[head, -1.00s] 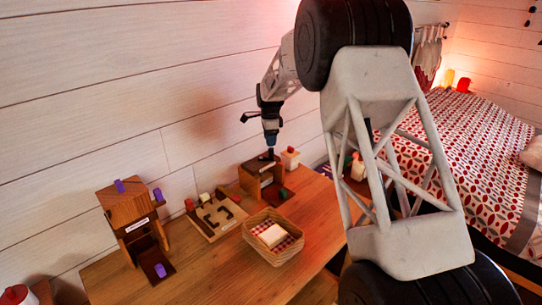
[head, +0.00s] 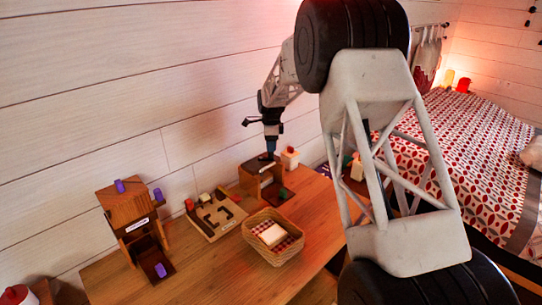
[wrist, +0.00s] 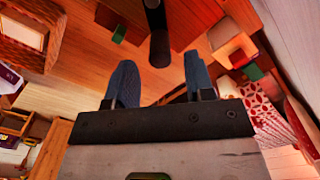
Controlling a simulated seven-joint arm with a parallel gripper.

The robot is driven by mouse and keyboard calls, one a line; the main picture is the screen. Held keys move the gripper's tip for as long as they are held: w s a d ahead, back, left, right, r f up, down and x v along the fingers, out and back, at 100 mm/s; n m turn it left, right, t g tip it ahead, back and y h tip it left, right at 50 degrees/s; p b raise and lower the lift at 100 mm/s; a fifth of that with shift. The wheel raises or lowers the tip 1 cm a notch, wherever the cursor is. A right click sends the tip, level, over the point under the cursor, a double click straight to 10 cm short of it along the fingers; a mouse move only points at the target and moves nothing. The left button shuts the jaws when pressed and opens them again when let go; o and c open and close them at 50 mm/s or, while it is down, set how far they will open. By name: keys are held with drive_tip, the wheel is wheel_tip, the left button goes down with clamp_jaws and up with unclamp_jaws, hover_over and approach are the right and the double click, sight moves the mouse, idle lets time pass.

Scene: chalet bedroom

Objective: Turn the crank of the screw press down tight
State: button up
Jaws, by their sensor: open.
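The screw press (head: 250,180) is a brown wooden frame at the back of the table, near the wall. My gripper (head: 270,152) points down just above its top in the head view. In the wrist view my gripper (wrist: 160,72) is open, with a blue finger on each side. A dark round upright handle (wrist: 158,35), seemingly the crank's, reaches from the top edge to between the fingertips. I cannot tell whether either finger touches it. The crank's arm and the screw are not clear in either view.
A wicker basket (head: 272,256) with a checked cloth stands in front of the press. A board with a slotted pattern (head: 222,228) and a wooden box with purple knobs (head: 125,208) stand to the left. A white block with a red top (head: 291,159) is close behind right.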

sight(267, 156)
drive_tip(key=shift+f, duration=2.75)
drive_tip(key=c, duration=0.9)
drive_tip(key=shift+w+n, duration=0.1)
drive_tip(key=shift+n, duration=0.2)
drive_tip(key=n, duration=0.1)
drive_tip(key=w+n, duration=0.1)
drive_tip(key=n, duration=0.2)
drive_tip(key=shift+w+a+n, duration=0.3)
drive_tip(key=shift+w+n, duration=0.05)
drive_tip(key=shift+n, duration=0.05)
drive_tip(key=n, duration=0.2)
drive_tip(key=w+a+n, duration=0.1)
drive_tip(key=n, duration=0.2)
drive_tip(key=shift+w+a, duration=0.15)
drive_tip(key=shift+w, duration=0.05)
drive_tip(key=n, duration=0.2)
drive_tip(key=a+n, duration=0.1)
drive_tip(key=n, duration=0.1)
drive_tip(key=a+n, duration=0.1)
drive_tip(key=shift+w+n, duration=0.35)
drive_tip(key=shift+n, duration=0.05)
drive_tip(key=n, duration=0.2)
drive_tip(key=a+n, duration=0.2)
drive_tip(key=n, duration=0.1)
drive_tip(key=shift+s+n, duration=0.2)
drive_tip(key=shift+n, duration=0.1)
